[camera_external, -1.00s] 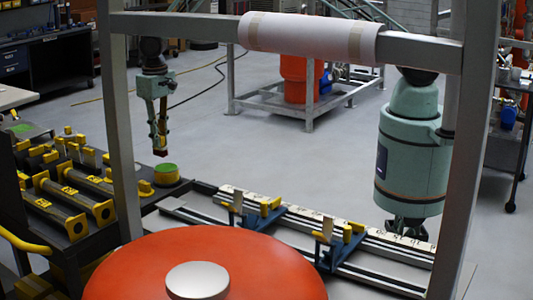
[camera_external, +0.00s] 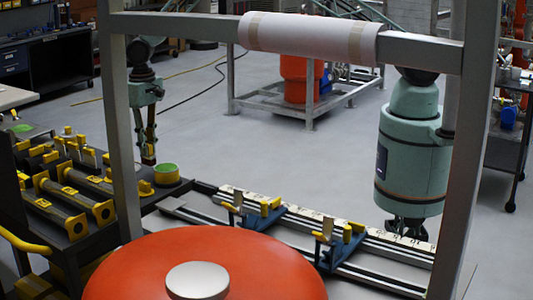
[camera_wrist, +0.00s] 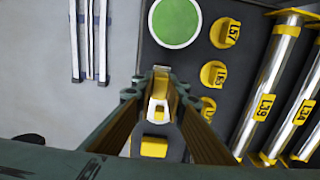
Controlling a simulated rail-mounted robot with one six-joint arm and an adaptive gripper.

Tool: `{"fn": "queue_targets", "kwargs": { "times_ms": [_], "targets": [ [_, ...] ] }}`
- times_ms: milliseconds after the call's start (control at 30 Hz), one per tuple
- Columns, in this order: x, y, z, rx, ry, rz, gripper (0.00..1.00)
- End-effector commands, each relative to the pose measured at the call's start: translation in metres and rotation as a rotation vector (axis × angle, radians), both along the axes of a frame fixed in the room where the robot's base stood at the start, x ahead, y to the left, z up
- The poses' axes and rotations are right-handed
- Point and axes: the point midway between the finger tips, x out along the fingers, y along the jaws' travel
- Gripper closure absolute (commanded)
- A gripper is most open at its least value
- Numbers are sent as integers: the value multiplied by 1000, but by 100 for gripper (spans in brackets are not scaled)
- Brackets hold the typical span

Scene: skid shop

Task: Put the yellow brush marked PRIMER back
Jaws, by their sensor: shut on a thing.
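My gripper (camera_external: 147,125) hangs above the dark bench at the left in the external view, pointing down. Its fingers are shut on a slim yellow and white thing (camera_wrist: 158,110), apparently the brush, between the fingertips in the wrist view. In the external view its dark lower end (camera_external: 149,159) hangs just left of the yellow pot (camera_external: 166,174) with a green top. The pot's green disc shows in the wrist view (camera_wrist: 175,22). The PRIMER mark cannot be read. The fingers partly hide the brush and what lies under it.
Yellow tagged holders (camera_wrist: 225,32) and silver tubes with yellow end pieces (camera_wrist: 266,95) crowd the bench right of my gripper in the wrist view. A rail with blue clamps (camera_external: 258,217) runs alongside. A grey frame post (camera_external: 122,120) stands close in the external view.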

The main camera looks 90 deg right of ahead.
Motion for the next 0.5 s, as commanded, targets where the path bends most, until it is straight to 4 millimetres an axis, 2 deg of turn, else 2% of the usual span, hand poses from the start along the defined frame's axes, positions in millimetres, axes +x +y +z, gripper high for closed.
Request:
{"fn": "queue_targets", "kwargs": {
  "times_ms": [133, 333, 500],
  "targets": [
    [6, 11, -2, 0, -1, 2, 100],
    [5, 10, -25, 0, 1, 1, 100],
    [5, 10, -36, 0, 0, 1, 100]
  ]
}}
